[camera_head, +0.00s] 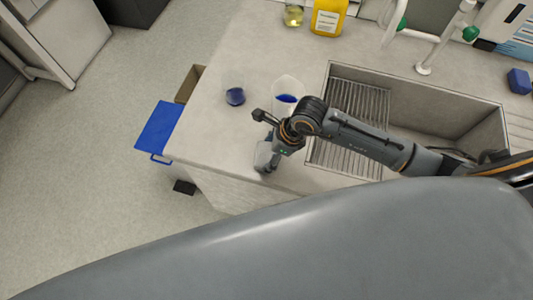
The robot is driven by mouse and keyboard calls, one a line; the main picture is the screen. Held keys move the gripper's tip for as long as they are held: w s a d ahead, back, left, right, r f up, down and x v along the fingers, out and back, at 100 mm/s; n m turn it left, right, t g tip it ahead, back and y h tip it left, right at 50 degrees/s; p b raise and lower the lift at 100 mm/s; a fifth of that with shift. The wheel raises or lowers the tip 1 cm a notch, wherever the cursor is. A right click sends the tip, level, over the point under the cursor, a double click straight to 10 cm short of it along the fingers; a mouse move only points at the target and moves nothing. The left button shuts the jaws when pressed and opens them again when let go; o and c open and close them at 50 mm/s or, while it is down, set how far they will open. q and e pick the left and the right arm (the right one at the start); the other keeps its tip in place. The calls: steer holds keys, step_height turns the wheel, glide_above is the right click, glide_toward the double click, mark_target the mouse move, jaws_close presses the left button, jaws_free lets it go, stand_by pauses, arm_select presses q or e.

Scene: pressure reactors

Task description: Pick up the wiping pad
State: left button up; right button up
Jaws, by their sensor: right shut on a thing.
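My right gripper (270,163) is at the front edge of the grey worktop (222,135), left of the sink, pointing down. It is shut on a pale, see-through item (262,156), which the fingers partly hide; I cannot tell exactly what it is, or whether it touches the worktop. I cannot make out a wiping pad for certain. A small blue block (518,81) lies on the worktop at the far right, beyond the sink and well away from the gripper; it may be a pad or sponge. My left gripper is not in view.
A clear vessel with blue contents (235,96) and a beaker with blue liquid (286,98) stand close behind the gripper. A yellow container (328,17) and a flask (293,15) stand at the back. A sink (440,105) lies right. A blue-lidded bin (160,130) stands left.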

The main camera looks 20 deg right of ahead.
mark_target(263, 154)
steer(key=shift+r, duration=0.45)
step_height(263, 154, up, 2)
steer(key=shift+s+r+b, duration=0.15)
steer(key=shift+r+b, duration=0.1)
steer(key=shift+b, duration=0.2)
steer(key=s+d+r+p, duration=0.2)
steer(key=s+r+p, duration=0.3)
steer(key=s+r, duration=0.4)
steer(key=shift+s+r, duration=0.3)
steer(key=shift+s, duration=2)
steer(key=shift+d, duration=0.1)
